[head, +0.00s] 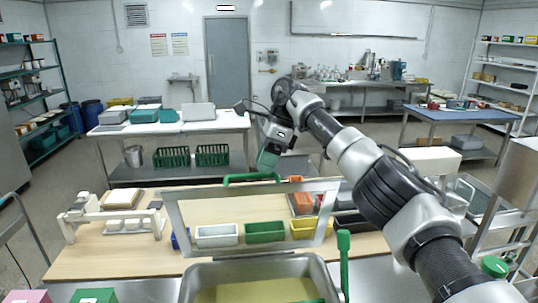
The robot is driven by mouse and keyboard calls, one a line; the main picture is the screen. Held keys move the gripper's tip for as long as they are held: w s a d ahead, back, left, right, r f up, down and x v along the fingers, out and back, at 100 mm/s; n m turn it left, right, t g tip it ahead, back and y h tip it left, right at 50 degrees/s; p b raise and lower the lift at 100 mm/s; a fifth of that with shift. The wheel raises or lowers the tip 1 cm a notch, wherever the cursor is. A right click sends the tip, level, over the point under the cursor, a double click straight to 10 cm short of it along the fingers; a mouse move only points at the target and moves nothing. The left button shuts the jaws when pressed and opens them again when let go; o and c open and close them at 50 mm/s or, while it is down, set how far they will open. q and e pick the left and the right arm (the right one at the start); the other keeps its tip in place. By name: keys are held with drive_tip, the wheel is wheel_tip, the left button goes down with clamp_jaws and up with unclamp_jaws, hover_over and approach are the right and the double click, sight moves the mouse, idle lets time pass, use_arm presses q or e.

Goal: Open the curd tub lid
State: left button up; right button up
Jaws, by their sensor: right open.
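The curd tub (187,284) is a steel basin at the bottom centre, with yellowish contents showing inside. Its lid (310,187) is a pale frame with a see-through middle, standing raised and steeply tilted at the tub's far side. A green handle (250,178) sits on the lid's upper edge. My right gripper (268,160) is open at that handle, just above its right part. I cannot tell whether the fingers touch it. The tub's near side is cut off by the picture's bottom edge. My left gripper is not in view.
A wooden-topped table (100,262) behind the tub holds small coloured bins, including a green bin (265,232), and a white rack (112,218). A green upright lever (344,262) stands right of the tub. A steel stand (520,170) is at the far right.

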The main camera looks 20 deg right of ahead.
drive_tip(key=shift+p+v, duration=0.3)
drive_tip(key=shift+v, duration=2.1)
